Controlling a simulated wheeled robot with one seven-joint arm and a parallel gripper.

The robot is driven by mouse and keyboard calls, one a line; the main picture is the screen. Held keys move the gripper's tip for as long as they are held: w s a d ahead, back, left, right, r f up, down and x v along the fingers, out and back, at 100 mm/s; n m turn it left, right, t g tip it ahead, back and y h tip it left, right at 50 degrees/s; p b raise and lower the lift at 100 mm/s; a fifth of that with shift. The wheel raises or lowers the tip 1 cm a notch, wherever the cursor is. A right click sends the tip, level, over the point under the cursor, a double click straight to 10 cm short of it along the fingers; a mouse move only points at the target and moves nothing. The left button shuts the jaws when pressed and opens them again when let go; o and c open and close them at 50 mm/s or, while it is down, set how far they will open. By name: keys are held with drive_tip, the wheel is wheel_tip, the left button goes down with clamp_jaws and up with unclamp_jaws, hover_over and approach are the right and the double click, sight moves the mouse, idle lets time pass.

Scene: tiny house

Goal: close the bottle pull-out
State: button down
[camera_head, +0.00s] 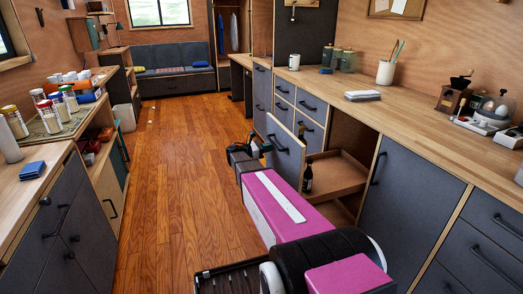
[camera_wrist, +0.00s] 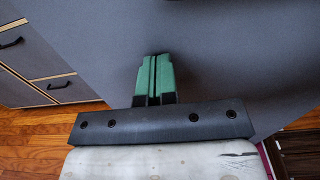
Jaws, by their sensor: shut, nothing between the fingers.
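The bottle pull-out stands open from the right-hand counter, its dark grey front panel (camera_head: 286,152) out over the floor. Behind the panel is its wooden tray (camera_head: 338,172), with a dark bottle (camera_head: 308,177) standing in it. My gripper (camera_head: 262,148) is at the outer face of the panel, near its dark handle (camera_head: 277,144). In the wrist view my green fingers (camera_wrist: 155,62) are together and empty, pointing at the plain grey panel (camera_wrist: 225,55). I cannot tell whether the fingertips touch it. My arm hides the lower part of the panel.
Closed grey drawers (camera_head: 310,105) lie beyond the pull-out and a closed grey cabinet door (camera_head: 408,200) on its near side. The left counter (camera_head: 75,130) holds jars.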

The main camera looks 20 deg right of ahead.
drive_tip(key=shift+d, duration=0.25)
drive_tip(key=w+d, duration=0.1)
drive_tip(key=d, duration=3.7)
drive_tip(key=shift+w+d, duration=0.2)
drive_tip(key=shift+d, duration=0.15)
drive_tip(key=shift+d+r, duration=0.1)
drive_tip(key=shift+d, duration=0.05)
drive_tip(key=a, duration=1.5)
drive_tip(key=shift+s, duration=0.25)
